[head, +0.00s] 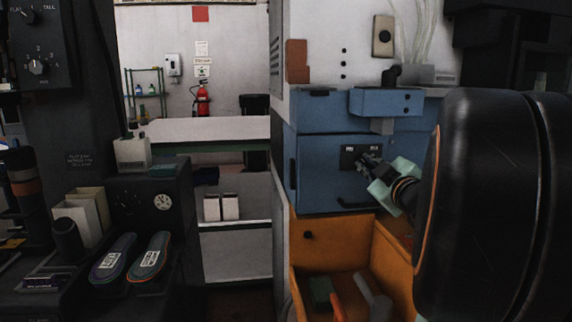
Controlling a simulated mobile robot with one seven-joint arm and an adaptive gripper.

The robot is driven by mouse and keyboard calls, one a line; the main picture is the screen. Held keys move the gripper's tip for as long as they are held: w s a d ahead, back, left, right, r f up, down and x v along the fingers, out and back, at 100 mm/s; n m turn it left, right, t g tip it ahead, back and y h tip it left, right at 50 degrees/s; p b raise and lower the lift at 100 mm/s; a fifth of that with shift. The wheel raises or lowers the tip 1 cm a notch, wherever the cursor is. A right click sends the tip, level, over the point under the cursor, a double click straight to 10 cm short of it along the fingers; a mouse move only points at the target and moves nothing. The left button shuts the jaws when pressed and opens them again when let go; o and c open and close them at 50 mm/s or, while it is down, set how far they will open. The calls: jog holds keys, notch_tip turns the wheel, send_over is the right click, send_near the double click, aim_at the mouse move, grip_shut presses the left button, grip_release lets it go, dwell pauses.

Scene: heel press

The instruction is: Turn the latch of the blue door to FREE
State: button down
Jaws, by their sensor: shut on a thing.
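The blue door (325,180) is the front of a blue box on the right, and it looks closed. The latch sits by a small dark plate (348,155) with pale lettering too small to read. My gripper (368,163) reaches in from the right and is shut on the latch at the plate's lower right. The fingers cover most of the latch, so its angle cannot be told. A dark handle (355,203) shows low on the door, just below my gripper.
An orange bin (330,257) with several items stands under the blue box. A dark machine with two insoles (150,256) is at the left. My own arm fills the right side. Open floor space shows little; a pale counter (205,130) stands behind.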

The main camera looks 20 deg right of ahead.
jog(key=c, duration=2)
grip_release()
